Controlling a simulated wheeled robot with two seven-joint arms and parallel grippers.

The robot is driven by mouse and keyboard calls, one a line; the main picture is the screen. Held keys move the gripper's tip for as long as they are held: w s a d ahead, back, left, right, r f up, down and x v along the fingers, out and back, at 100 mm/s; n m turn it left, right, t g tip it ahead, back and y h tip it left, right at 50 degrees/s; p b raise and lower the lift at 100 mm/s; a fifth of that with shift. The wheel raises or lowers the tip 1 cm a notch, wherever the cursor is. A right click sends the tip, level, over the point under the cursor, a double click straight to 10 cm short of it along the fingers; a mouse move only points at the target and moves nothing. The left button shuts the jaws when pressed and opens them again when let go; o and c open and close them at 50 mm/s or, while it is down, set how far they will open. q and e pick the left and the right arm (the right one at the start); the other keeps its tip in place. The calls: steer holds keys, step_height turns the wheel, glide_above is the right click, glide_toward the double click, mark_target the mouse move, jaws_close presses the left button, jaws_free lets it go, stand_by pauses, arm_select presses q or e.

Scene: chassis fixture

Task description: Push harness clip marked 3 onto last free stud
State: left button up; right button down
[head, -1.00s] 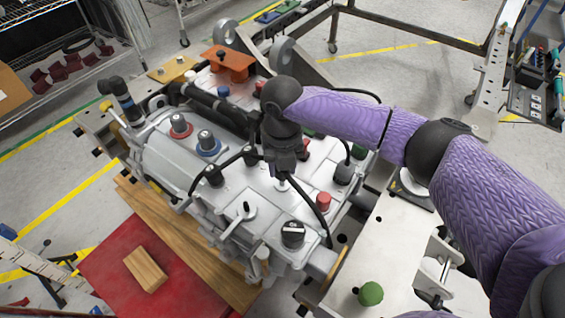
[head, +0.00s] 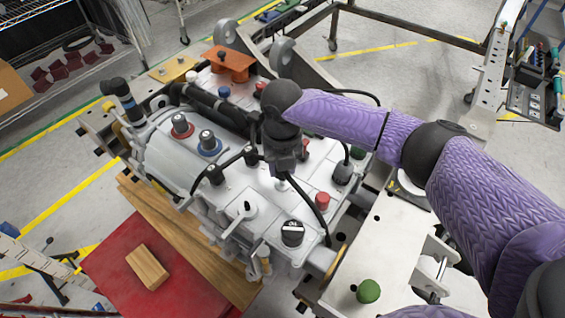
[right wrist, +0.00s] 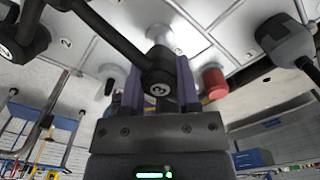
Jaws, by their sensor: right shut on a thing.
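My right gripper (head: 285,165) is over the middle of the grey casing (head: 232,185), pointing down. In the right wrist view its purple fingers (right wrist: 158,90) are shut on a black harness clip marked 3 (right wrist: 158,80). Black cable runs from both sides of this clip. A pale stud (head: 282,185) shows just below the gripper in the head view; I cannot tell whether the clip touches it. Another black clip (head: 214,174) is further left. My left gripper is out of view.
A red cap (head: 322,200) and a dark connector (head: 343,173) stand right of the gripper. A black knob (head: 292,232) and a small lever (head: 247,208) are nearer. Red and blue ringed posts (head: 181,127) stand on the left. A wooden block (head: 147,267) lies on a red mat (head: 110,262).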

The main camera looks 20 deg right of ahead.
steer(key=shift+f, duration=0.2)
steer(key=shift+f+b, duration=0.6)
steer(key=shift+f, duration=0.3)
steer(key=shift+f, duration=0.45)
steer(key=shift+c, duration=1.2)
jaws_free()
step_height(320, 180, up, 6)
steer(key=p, duration=0.6)
steer(key=shift+r, duration=0.15)
